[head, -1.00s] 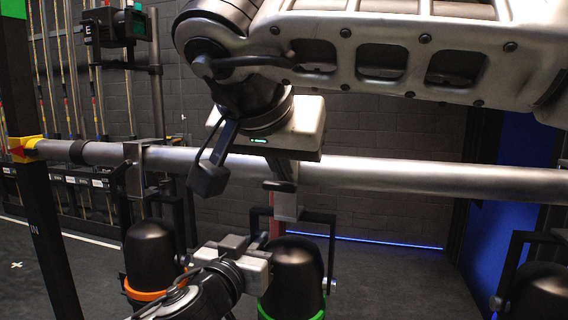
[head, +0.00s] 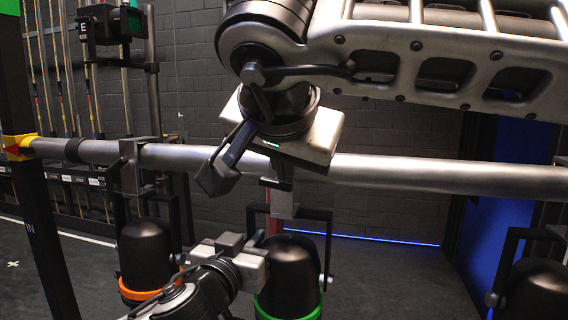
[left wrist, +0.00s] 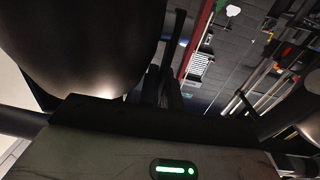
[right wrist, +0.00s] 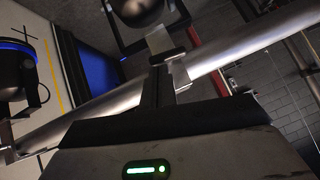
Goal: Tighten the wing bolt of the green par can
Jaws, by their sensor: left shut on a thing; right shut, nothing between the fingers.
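The green par can (head: 287,275), a black can with a green ring, hangs below the pipe from a clamp (head: 283,203). My left gripper (head: 262,256) is shut beside the can's left side, apparently on its yoke; the grip point is hidden. In the left wrist view the can's dark body (left wrist: 80,40) fills the upper left. My right gripper (head: 275,183) is shut and empty, pointing down at the clamp, its body tilted. In the right wrist view its fingers (right wrist: 157,88) are close to the clamp (right wrist: 160,42). I cannot make out the wing bolt clearly.
The metal pipe (head: 400,175) runs across the view behind the right gripper. An orange-ringed can (head: 146,255) hangs to the left and another dark can (head: 537,290) to the right. A post (head: 40,220) stands at the far left.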

